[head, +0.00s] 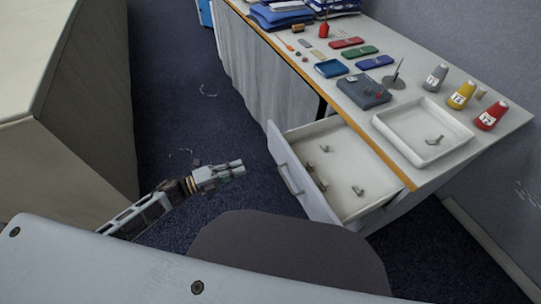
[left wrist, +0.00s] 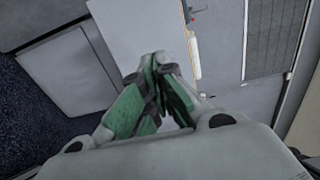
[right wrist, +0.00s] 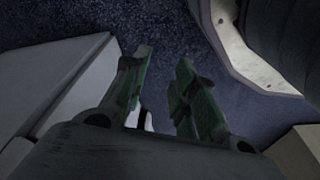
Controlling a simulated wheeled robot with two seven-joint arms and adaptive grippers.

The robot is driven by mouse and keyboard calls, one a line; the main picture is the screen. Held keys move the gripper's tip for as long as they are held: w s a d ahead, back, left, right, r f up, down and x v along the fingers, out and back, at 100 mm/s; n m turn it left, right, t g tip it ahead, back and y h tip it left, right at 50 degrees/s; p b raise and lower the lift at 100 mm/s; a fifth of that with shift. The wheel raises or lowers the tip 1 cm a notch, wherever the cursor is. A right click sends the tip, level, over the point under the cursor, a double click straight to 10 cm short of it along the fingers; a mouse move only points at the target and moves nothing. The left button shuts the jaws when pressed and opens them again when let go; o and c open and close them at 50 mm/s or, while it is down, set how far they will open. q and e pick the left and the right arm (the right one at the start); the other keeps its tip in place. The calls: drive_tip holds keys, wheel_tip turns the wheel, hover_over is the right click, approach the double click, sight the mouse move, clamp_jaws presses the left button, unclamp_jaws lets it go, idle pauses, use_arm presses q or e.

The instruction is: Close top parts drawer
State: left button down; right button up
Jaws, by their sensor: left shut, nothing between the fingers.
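The top parts drawer (head: 336,130) is pulled out from under the front edge of the table in the head view. Several small grey metal parts lie in it. Its pale front panel (head: 283,155) carries a bar handle (head: 291,182). My left gripper (head: 241,168) is left of the drawer front, apart from the handle, with nothing held. In the left wrist view its green-padded fingertips (left wrist: 158,68) meet. My right gripper is outside the head view. In the right wrist view its fingers (right wrist: 164,60) stand apart and empty above the dark blue carpet.
On the table (head: 415,94) stand a white tray (head: 391,127) with a metal part, a dark grey box (head: 363,91), a blue tray (head: 331,68) and several thread cones. A dark chair-like shape (head: 290,250) is below the drawer. Carpet between the left cabinet (head: 85,100) and table is open.

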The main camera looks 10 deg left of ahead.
sight(281, 152)
use_arm(q)
drive_tip(key=shift+w+d, duration=0.1)
